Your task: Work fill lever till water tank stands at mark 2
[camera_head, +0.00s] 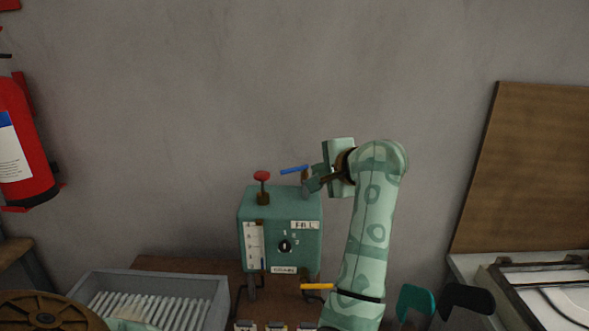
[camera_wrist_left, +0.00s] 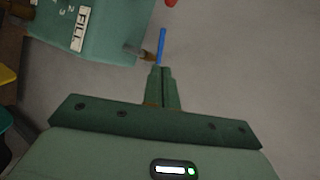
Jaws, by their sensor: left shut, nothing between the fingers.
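The water tank is a teal box (camera_head: 309,250) on the brown table, with a dial (camera_head: 285,246) on its front. A white level gauge (camera_head: 253,245) is at the front's left; a short blue streak shows low on it, and its marks are too small to read surely. The blue-handled fill lever (camera_head: 294,170) sticks out above the tank's right side, near the FILL label (camera_head: 305,225). It also shows in the left wrist view (camera_wrist_left: 161,45). My left gripper (camera_head: 312,182) is shut and empty, its tips (camera_wrist_left: 163,70) close by the lever's handle; contact is unclear. My right gripper is out of view.
A red knob (camera_head: 261,176) stands on the tank's top left. A yellow handle (camera_head: 317,286) is below the tank's right. A grey bin (camera_head: 225,290) with white slats stands at left. A fire extinguisher (camera_head: 22,140) hangs on the wall.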

